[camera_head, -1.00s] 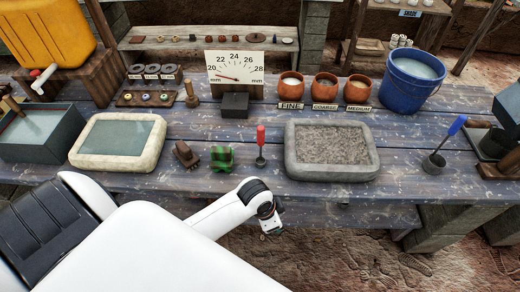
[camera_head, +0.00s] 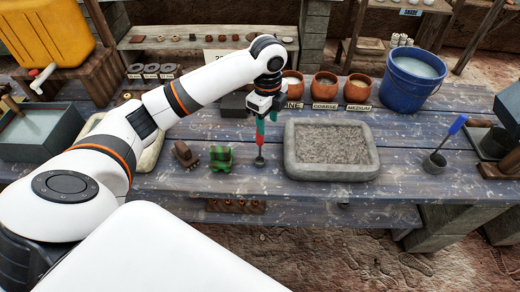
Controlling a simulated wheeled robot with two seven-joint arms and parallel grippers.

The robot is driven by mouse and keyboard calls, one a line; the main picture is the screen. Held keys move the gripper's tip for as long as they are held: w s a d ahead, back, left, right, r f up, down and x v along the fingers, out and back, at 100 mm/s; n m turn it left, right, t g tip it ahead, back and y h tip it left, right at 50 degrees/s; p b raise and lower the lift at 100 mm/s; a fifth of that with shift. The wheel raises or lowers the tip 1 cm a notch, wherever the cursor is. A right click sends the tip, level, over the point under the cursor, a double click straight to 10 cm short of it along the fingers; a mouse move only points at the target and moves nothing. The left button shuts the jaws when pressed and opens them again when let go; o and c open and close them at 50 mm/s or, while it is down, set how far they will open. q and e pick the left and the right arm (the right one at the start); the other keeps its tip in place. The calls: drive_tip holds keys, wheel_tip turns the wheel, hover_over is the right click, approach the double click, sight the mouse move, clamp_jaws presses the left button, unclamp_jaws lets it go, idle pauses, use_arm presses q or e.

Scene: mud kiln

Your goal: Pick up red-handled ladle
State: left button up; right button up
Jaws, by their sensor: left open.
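The red-handled ladle (camera_head: 260,139) stands upright on the blue plank table (camera_head: 430,195), its small dark bowl at the bottom. My left gripper (camera_head: 262,120) points down from above at the red handle, with its fingers around the upper part of the handle. The gripper is open, and its fingers partly hide the handle. I cannot tell whether a finger touches it. My right gripper is not in the picture.
A grey stone tray (camera_head: 290,165) of gravel is close on the right of the ladle. A blue-handled ladle (camera_head: 450,133) stands far right.

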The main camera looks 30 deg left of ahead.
use_arm(q)
drive_tip(key=a+r, duration=0.2)
drive_tip(key=shift+w+a+r, duration=0.25)
drive_tip(key=shift+w+r, duration=0.1)
drive_tip(key=shift+r, duration=0.05)
drive_tip(key=shift+a+f, duration=0.1)
drive_tip(key=shift+f, duration=0.15)
drive_tip(key=p, duration=0.1)
hover_over(260, 148)
wheel_tip(260, 148, down, 6)
drive_tip(key=shift+r, duration=0.15)
wheel_tip(260, 148, down, 4)
drive_tip(key=shift+w+f+p, duration=0.1)
drive_tip(key=shift+p, duration=0.85)
drive_tip(key=shift+f, duration=0.6)
clamp_jaws()
